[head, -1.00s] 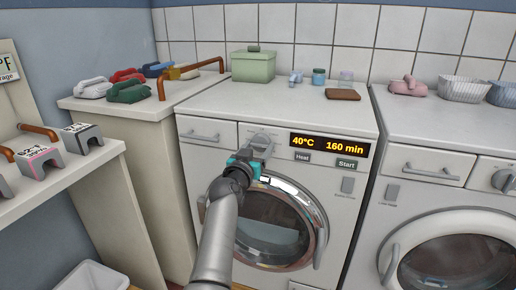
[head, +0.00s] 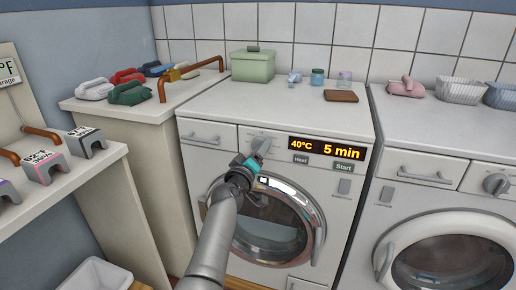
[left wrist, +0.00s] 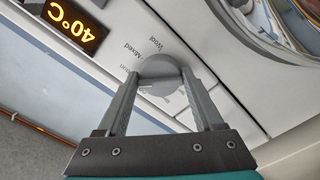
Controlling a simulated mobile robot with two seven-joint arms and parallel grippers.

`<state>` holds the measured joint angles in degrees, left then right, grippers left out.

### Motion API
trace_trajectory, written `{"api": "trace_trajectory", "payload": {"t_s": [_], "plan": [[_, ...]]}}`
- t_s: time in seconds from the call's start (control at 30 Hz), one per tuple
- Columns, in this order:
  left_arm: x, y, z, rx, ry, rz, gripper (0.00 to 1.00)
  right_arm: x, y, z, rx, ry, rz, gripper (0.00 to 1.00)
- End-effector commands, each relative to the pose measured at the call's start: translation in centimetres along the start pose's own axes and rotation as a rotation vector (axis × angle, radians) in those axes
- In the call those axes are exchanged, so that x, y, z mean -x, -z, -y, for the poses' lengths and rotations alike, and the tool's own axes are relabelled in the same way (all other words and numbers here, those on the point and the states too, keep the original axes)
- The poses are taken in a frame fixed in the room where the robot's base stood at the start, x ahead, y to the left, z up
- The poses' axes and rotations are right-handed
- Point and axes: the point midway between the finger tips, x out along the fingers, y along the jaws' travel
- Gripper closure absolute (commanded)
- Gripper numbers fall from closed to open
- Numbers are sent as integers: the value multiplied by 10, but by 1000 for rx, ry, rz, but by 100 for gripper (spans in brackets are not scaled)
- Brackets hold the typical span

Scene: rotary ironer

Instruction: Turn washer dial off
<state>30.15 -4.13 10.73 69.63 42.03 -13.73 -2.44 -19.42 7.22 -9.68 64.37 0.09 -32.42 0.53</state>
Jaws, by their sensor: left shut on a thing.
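The washer (head: 335,215) stands in the middle of the head view. Its grey round dial (head: 262,145) is on the front panel, left of the display (head: 326,148), which reads 40°C and 5 min. My left gripper (head: 256,155) is at the dial from the front. In the left wrist view my fingers (left wrist: 163,84) are on either side of the dial (left wrist: 158,67) and shut on its grip. Words such as Wool and Mixed are printed around it; other labels are hidden or unclear. My right gripper is not in view.
The washer's round door (head: 275,225) is shut below the dial. Heat (head: 301,159) and Start (head: 344,167) buttons sit under the display. A second machine (head: 435,205) stands to the right. A green box (head: 252,66) is on the washer top. A shelf (head: 75,185) is at left.

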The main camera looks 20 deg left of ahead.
Motion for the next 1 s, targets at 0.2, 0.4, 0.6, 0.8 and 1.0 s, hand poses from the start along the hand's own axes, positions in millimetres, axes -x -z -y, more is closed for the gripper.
{"api": "trace_trajectory", "payload": {"t_s": [0.2, 0.4, 0.6, 0.8, 1.0], "plan": [[0, 1, -1, 208, 1, -1, 87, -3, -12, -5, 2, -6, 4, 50], [0, 1, -2, 391, 0, -1, 87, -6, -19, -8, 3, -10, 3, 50], [0, 1, -2, 545, 0, -1, 87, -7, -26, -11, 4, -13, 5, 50], [0, 1, -2, 654, 0, -2, 87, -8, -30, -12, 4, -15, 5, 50], [0, 2, -2, 715, 0, -2, 87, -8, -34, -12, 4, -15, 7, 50]]}}
